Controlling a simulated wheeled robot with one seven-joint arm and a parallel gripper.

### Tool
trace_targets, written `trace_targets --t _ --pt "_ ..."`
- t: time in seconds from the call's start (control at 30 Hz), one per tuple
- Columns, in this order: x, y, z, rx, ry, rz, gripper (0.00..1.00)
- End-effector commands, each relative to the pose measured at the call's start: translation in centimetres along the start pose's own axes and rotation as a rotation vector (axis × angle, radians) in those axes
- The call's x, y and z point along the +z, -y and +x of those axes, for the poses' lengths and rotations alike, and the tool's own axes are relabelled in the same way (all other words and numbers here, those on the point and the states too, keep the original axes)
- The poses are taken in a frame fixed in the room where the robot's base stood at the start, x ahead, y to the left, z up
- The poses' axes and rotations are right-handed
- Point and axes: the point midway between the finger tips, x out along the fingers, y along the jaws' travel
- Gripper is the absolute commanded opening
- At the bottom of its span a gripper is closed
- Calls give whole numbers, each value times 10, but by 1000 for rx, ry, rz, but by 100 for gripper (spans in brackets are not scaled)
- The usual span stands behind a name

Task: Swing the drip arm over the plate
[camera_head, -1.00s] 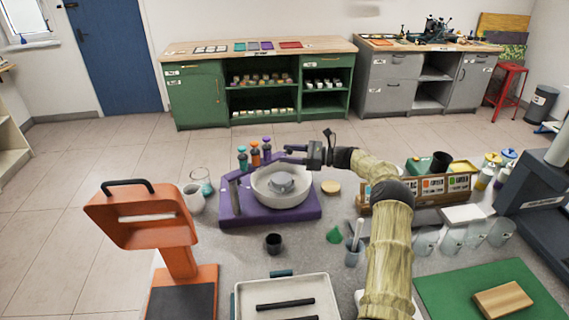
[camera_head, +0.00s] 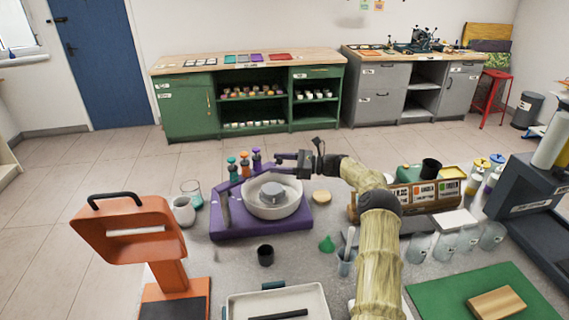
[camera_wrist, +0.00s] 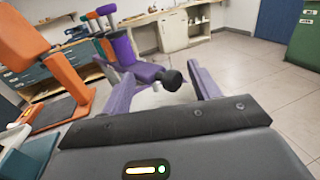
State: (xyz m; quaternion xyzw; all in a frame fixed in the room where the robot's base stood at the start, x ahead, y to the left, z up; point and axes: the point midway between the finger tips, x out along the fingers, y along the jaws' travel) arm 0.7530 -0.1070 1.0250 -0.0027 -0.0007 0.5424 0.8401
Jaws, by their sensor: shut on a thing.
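The drip arm (camera_head: 236,184) is a purple bar at the back left of a purple base (camera_head: 232,228). It carries teal, orange and purple bottles (camera_head: 245,164), which also show in the wrist view (camera_wrist: 122,45). Its far end reaches toward my gripper (camera_head: 281,158). The wrist view shows a black knob (camera_wrist: 172,79) on the purple bar, between the fingers of my gripper (camera_wrist: 166,82). My gripper is shut on this knob, behind and above the white bowl (camera_head: 262,212). A grey round piece, perhaps the plate (camera_head: 271,189), sits in the bowl; the bottles stand left of it.
An orange stand (camera_head: 135,235) is at the left. A white pitcher (camera_head: 183,211) and a glass stand left of the base. A black cup (camera_head: 265,255) and a green cone (camera_head: 327,243) are in front. A wooden rack (camera_head: 400,197) is right of my arm.

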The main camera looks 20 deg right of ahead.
Motion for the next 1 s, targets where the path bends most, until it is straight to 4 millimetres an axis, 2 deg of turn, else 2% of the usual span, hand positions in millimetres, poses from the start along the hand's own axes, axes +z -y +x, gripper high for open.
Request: trace_targets --t 0.03,0.17,0.27,0.6,1.0 --pt "8 -1 16 4 18 0 44" --pt "8 0 10 3 18 0 44" --pt "7 0 -2 0 18 -1 44" --pt "3 1 -74 -11 13 -3 44" --pt "1 -1 -150 -7 10 -4 44"
